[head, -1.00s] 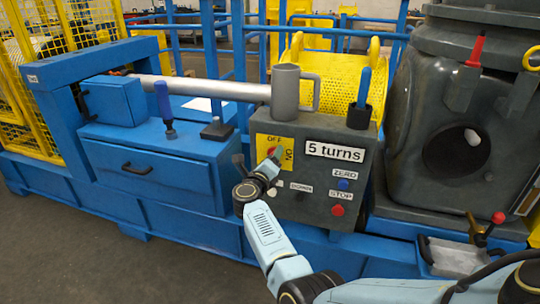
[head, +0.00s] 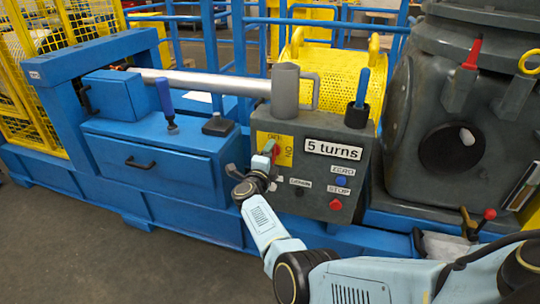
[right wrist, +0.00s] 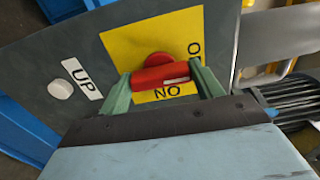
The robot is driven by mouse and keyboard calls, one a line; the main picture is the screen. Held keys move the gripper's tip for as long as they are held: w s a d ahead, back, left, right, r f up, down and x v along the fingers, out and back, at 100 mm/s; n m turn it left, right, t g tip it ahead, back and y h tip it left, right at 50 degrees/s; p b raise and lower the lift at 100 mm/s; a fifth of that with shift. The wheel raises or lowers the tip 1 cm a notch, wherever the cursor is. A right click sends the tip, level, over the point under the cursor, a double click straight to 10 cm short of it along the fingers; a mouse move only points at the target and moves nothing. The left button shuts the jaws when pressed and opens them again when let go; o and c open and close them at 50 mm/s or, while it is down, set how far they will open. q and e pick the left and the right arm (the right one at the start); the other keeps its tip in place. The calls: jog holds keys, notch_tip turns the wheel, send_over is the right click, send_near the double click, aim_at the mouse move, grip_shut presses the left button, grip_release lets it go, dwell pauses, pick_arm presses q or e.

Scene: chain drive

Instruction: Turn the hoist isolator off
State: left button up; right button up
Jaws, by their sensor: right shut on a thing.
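The hoist isolator is a red handle on a round red hub, set on a yellow plate (head: 285,148) on the grey control box. The plate bears OFF at its top and ON at its right in the head view. My right gripper (head: 268,158) is at the plate from the lower left. In the right wrist view the red handle (right wrist: 160,76) lies between the two green fingers of my right gripper (right wrist: 163,88), which is shut on it. The ON label shows just below the handle there; the OFF label is partly hidden. My left gripper is in neither view.
The box also carries a 5 turns sign (head: 333,149), a blue ZERO button (head: 341,181) and a red STOP button (head: 336,204). An UP button (right wrist: 60,90) is beside the plate.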

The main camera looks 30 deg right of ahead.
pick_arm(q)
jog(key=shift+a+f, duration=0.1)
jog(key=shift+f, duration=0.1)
pick_arm(e)
jog(key=shift+f, duration=0.1)
jog(key=o, duration=1)
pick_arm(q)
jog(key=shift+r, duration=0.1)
pick_arm(e)
jog(key=shift+s+a, duration=0.1)
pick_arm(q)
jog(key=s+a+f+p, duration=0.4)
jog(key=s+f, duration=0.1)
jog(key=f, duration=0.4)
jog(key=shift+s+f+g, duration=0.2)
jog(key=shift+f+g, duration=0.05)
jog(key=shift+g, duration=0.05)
pick_arm(e)
jog(key=v, duration=1.3)
jog(key=shift+s, duration=0.1)
